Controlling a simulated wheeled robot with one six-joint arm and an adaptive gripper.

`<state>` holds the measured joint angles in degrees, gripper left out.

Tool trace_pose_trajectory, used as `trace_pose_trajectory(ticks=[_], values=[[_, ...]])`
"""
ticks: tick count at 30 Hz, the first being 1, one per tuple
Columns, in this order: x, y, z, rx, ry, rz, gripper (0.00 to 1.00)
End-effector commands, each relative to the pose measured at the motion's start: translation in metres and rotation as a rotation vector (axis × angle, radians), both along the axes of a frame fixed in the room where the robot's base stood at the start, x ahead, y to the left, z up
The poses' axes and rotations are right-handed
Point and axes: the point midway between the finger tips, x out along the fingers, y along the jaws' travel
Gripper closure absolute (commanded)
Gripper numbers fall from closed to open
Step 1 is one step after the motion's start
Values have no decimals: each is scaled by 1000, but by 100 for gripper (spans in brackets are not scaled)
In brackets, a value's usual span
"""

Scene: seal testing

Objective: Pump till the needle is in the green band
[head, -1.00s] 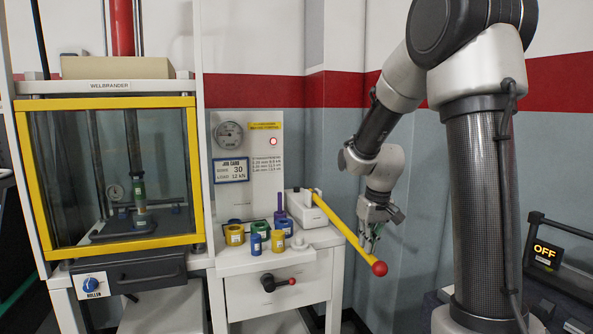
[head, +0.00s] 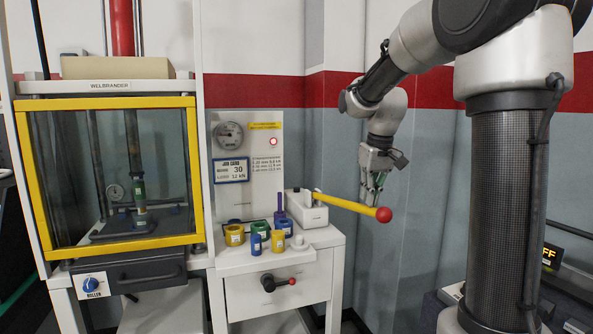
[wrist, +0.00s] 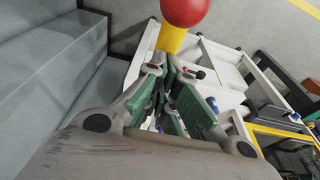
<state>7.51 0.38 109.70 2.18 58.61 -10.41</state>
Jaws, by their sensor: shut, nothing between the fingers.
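The yellow pump lever (head: 345,203) with a red ball end (head: 384,214) sticks out to the right from a white pump block (head: 306,212), sloping slightly down. The lever's ball shows large at the top of the wrist view (wrist: 184,10). My gripper (head: 370,200) is shut and empty, with its fingertips at the lever near the ball; I cannot tell whether they touch it. The gripper's green pads show in the wrist view (wrist: 168,68). The round gauge (head: 230,135) is on the white back panel; its needle and green band are too small to read.
The test cabinet with a yellow frame (head: 108,103) stands at left. Several coloured rings and cups, including a yellow cup (head: 278,242), stand on the white bench (head: 225,268). Right of the lever is free room.

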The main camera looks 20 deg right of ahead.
Motion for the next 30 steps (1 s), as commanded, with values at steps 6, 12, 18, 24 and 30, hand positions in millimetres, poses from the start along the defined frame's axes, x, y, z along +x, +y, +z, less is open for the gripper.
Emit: trace_pose_trajectory(ticks=[6,12,18,24,30], values=[[0,0,0,0,1,0,100],[-1,0,-11,1,3,0,100],[-2,0,-30,1,3,0,100],[-2,0,-48,1,2,0,100],[-3,0,-66,1,3,0,100]])
